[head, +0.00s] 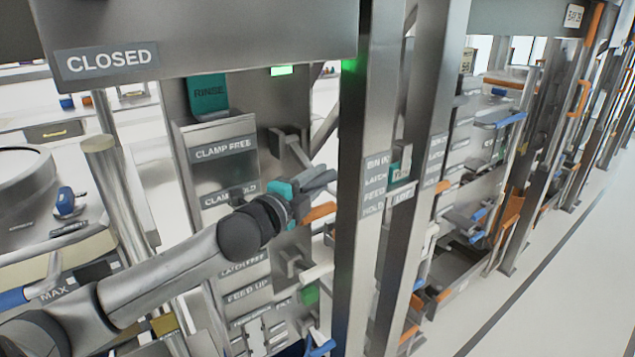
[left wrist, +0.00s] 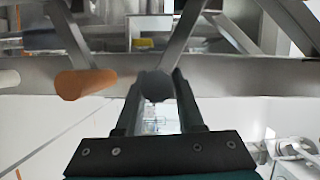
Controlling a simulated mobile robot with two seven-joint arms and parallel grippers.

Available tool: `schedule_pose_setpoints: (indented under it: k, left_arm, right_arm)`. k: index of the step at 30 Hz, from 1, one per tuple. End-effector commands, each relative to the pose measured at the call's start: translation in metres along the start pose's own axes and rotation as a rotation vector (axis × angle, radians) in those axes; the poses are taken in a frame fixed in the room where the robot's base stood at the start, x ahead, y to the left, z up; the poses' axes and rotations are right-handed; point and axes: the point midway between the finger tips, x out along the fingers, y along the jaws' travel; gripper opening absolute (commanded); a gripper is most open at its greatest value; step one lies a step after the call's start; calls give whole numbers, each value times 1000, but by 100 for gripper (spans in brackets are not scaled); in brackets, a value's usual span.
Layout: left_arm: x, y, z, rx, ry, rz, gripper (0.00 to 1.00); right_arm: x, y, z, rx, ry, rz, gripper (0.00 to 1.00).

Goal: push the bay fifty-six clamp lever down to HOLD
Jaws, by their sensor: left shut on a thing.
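The panel has a CLAMP FREE label (head: 222,149) with a CLAMP HOLD label (head: 230,194) below it. My left gripper (head: 322,180) is in front of the panel, to the right of the CLAMP HOLD label. In the left wrist view its two fingers (left wrist: 158,95) are closed on the round dark end of a lever (left wrist: 156,86), which I take to be the clamp lever. In the head view the gripper mostly hides that lever. A grey bracket (head: 288,142) shows above the gripper. My right gripper is not in view.
An orange handle (head: 320,213) sits just below the gripper; it also shows in the left wrist view (left wrist: 85,83). A white-ended lever (head: 316,273) is lower down. A steel post (head: 360,250) stands close to the right. A CLOSED sign (head: 108,61) hangs above.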

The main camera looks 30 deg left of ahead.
Motion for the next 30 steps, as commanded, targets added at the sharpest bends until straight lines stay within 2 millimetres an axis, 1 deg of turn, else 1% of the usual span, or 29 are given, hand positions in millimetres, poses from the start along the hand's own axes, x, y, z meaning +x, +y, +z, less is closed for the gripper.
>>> schedule_pose_setpoints:
  k: [1, 8, 9, 16, 25, 30]
  left_arm:
    - [0, 9, 2, -8, -7, 18, 0]
    - [0, 9, 3, -8, -9, 20, 0]
    - [0, 9, 3, -8, -9, 21, 38]
    - [0, 7, 3, -5, -11, 16, 64]
    - [-1, 3, 2, -2, -6, 8, 64]
    - [-9, 4, 2, -1, -5, 8, 64]
  right_arm:
    - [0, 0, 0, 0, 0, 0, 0]
    - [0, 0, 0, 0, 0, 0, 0]
    - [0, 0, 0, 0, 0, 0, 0]
    - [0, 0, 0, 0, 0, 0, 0]
    - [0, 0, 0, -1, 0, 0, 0]
    - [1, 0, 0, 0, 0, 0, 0]
